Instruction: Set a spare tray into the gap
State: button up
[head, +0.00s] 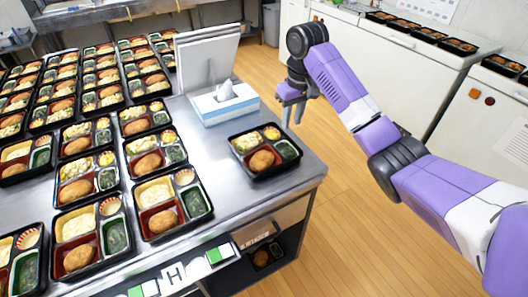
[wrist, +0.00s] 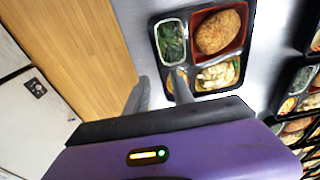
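A single black bento tray (head: 250,163) with a croquette, greens and other food sits apart from the rows, near the right corner of the steel table. It also shows in the wrist view (wrist: 200,14), below my gripper. My gripper (head: 292,118) is in the air behind and right of this tray, fingers pointing down. Its fingers (wrist: 160,84) are apart with nothing between them, and one finger overlaps the tray's edge in the wrist view. A bare tray-sized space (head: 22,206) shows in the leftmost visible column, between two trays.
Several filled trays (head: 75,233) stand in close rows on the table (head: 235,207). A tissue box (head: 224,103) and a white upright board (head: 207,55) stand behind the lone tray. Another tray (head: 262,257) is on the shelf below. White counters with trays stand at the right.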

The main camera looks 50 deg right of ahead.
aim_at(288, 136)
jog(key=shift+w+d+f+p, duration=0.1)
jog(key=shift+w+d+f, duration=0.1)
jog(key=shift+f, duration=0.95)
jog(key=shift+w+d+f+p, duration=0.1)
jog(key=shift+w+f+p, duration=0.05)
jog(key=shift+f, duration=1.05)
jog(key=shift+w+d+f+p, duration=0.1)
jog(key=shift+w+f, duration=0.1)
jog(key=shift+f, duration=0.95)
grip_shut()
